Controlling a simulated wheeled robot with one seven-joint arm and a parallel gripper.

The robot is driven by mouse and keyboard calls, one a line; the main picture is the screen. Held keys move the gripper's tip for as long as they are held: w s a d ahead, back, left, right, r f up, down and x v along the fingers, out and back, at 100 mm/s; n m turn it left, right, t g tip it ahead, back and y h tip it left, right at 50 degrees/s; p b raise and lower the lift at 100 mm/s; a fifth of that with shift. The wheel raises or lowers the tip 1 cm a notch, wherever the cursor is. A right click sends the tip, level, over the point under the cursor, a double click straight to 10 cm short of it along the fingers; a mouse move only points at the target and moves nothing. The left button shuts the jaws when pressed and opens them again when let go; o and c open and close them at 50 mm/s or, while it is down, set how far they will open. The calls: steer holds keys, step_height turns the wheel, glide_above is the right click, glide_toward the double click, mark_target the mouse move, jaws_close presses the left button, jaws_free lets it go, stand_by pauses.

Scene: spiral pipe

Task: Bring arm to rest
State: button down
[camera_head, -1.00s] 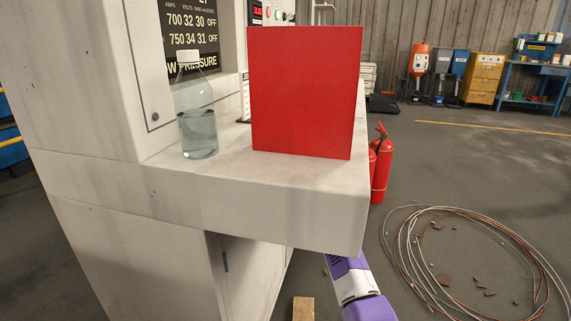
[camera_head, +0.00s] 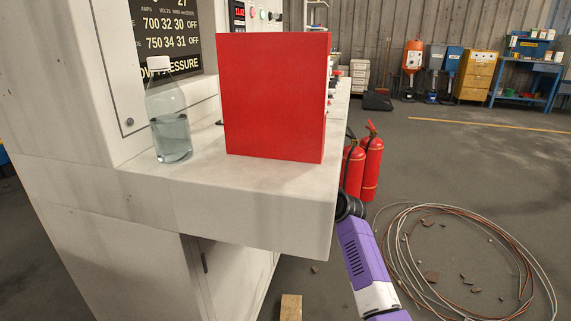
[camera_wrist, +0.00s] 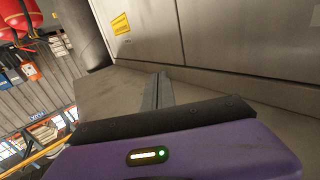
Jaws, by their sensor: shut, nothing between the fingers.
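My gripper (camera_wrist: 160,82) shows in the wrist view with its two grey fingers together and nothing between them. Its purple body and black bar fill the bottom of that view. The fingers point toward pale panels, and I cannot tell how far off these are. In the head view my purple and white arm is to the right of the white counter (camera_head: 215,215), beside its front right corner. The gripper itself is hidden or cannot be made out there.
A red box (camera_head: 272,98) and a clear bottle (camera_head: 170,125) stand on the counter. Red fire extinguishers (camera_head: 371,162) stand behind my arm. A coil of wire (camera_head: 470,262) lies on the floor at right, with small debris. A wooden block (camera_head: 291,307) lies in front.

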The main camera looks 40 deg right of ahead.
steer(key=shift+s+d, duration=0.7)
steer(key=shift+s, duration=0.15)
steer(key=shift+s+d, duration=0.65)
steer(key=shift+s, duration=0.2)
steer(key=s+a+f+g, duration=0.2)
steer(key=s+a+f, duration=1.3)
steer(key=a+f, duration=0.3)
steer(key=s+a+f+y, duration=0.1)
steer(key=s+a+f, duration=0.1)
steer(key=s+a, duration=0.8)
steer(key=s+a+f+y, duration=0.1)
steer(key=s+a, duration=0.2)
steer(key=s, duration=1.4)
steer(key=s+a+r+n+y, duration=0.2)
steer(key=s+a+r+n, duration=0.15)
steer(key=s+r, duration=0.7)
step_height(320, 180, up, 31)
steer(key=s+p, duration=0.1)
steer(key=p, duration=3.2)
steer(key=shift+s+a+r+m+g, duration=0.2)
steer(key=shift+s+m+g, duration=0.05)
steer(key=shift+m+g, duration=0.2)
